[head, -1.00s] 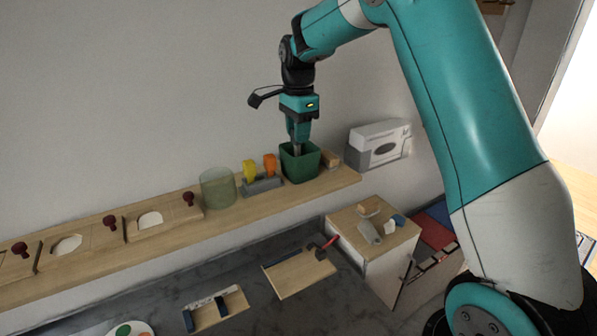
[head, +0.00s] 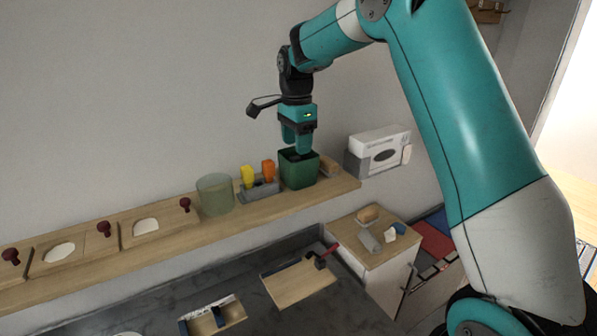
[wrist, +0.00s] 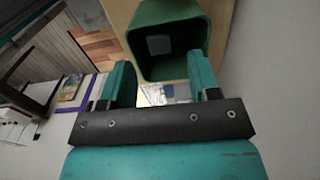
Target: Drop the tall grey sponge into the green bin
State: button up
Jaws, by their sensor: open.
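The green bin (head: 299,174) stands near the right end of the wooden shelf. My gripper (head: 297,147) is open just above the bin's mouth, its fingers pointing down and spread apart. In the wrist view the bin (wrist: 150,14) lies beyond the open fingers, and nothing shows between them. A small grey block, which looks like the grey sponge (wrist: 159,45), lies inside the bin, apart from my fingers. Its full height cannot be told from above. In the head view the bin's walls hide its inside.
Left of the bin are a grey holder (head: 262,189) with yellow and orange items and a clear green cylinder (head: 215,195). A white box (head: 380,150) is on the right. Small items lie on a lower cabinet (head: 348,226). Air above the shelf is free.

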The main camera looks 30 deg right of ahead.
notch_tip(320, 180, up, 17)
jog(key=b, duration=0.2)
jog(key=shift+f, duration=0.15)
jog(key=s+a+f+n+y+b, duration=0.1)
jog(key=s+a+f+n+b, duration=0.1)
jog(key=s+a+f+n, duration=0.4)
jog(key=s+a+f+n+y+b, duration=0.1)
jog(key=s+a+f+n+b, duration=0.2)
jog(key=s, duration=1.4)
jog(key=s+a+f+n+y+b, duration=0.2)
jog(key=s+a+f+n+b, duration=0.1)
jog(key=s+a+f+n, duration=0.8)
notch_tip(320, 180, down, 4)
jog(key=n, duration=0.5)
jog(key=shift+s+r, duration=0.2)
jog(key=shift+s, duration=0.1)
